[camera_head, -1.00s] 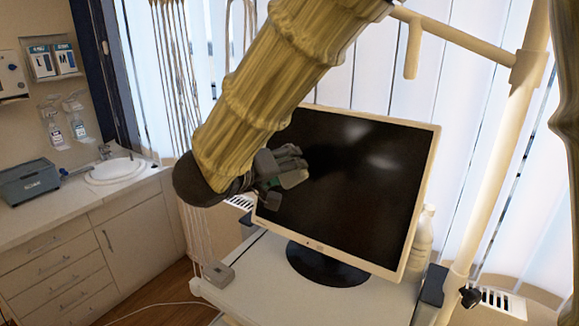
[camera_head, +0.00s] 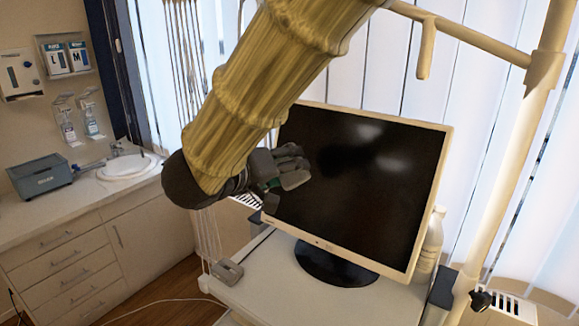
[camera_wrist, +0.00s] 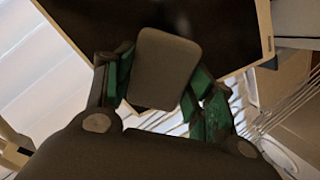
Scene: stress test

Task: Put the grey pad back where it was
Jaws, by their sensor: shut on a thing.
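The grey pad (camera_wrist: 165,68) is a flat, dark grey piece with rounded corners. In the wrist view it sits between the green-lined fingers of my gripper, which is shut on it. In the head view my gripper (camera_head: 284,172) is in front of the left part of the monitor (camera_head: 365,190), above the white cart top. Whether it touches the screen cannot be told. The pad is hard to tell from the grey fingers in the head view. The monitor's dark screen also shows behind the pad in the wrist view (camera_wrist: 222,35).
The monitor stands on a white cart (camera_head: 265,302). A small grey block (camera_head: 227,272) lies at the cart's left corner. A white bottle (camera_head: 431,240) stands behind the monitor's right edge. A counter with a sink (camera_head: 128,168) and a grey box (camera_head: 40,177) is at left.

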